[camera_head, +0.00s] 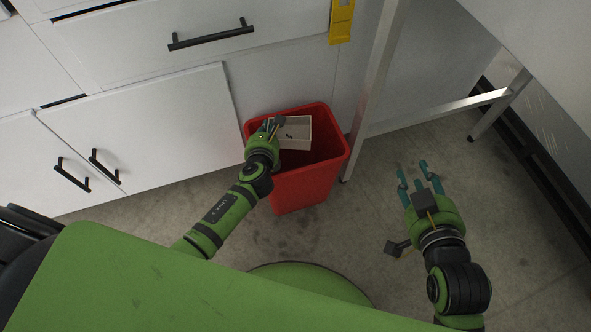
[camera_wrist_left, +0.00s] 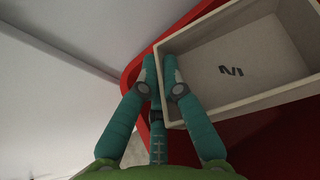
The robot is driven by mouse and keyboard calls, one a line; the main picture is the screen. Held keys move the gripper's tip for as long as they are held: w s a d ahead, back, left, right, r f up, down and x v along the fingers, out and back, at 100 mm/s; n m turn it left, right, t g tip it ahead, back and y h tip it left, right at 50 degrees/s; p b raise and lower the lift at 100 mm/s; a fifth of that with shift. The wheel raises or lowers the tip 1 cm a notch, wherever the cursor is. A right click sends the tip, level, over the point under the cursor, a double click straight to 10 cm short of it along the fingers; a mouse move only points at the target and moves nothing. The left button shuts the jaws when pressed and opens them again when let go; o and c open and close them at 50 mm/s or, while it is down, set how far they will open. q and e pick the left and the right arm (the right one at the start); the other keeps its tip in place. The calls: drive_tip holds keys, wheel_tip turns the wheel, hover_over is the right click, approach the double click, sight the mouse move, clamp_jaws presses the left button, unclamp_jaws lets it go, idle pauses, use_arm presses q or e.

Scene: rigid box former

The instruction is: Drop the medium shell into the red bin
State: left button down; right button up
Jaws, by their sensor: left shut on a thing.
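The medium shell (camera_head: 296,131) is a pale, open, box-shaped tray with a small dark mark on its inside floor. It also shows large in the left wrist view (camera_wrist_left: 235,65). My left gripper (camera_head: 274,126) is shut on the shell's near left wall, with its teal fingers on that wall in the left wrist view (camera_wrist_left: 160,75). The shell is held over the mouth of the red bin (camera_head: 308,187), within its rim as seen from the head. The bin's red rim and inside show behind the shell (camera_wrist_left: 230,145). My right gripper (camera_head: 421,178) is open and empty, away to the right.
White cabinets (camera_head: 150,125) with dark handles stand behind and left of the bin. A metal table leg (camera_head: 375,90) stands just right of the bin. A yellow item (camera_head: 342,20) hangs on the cabinet front. The grey floor (camera_head: 370,235) is clear between the bin and my right arm.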

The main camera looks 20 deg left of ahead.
use_arm(q)
drive_tip(key=c, duration=1.3)
unclamp_jaws()
drive_tip(key=v, duration=1.2)
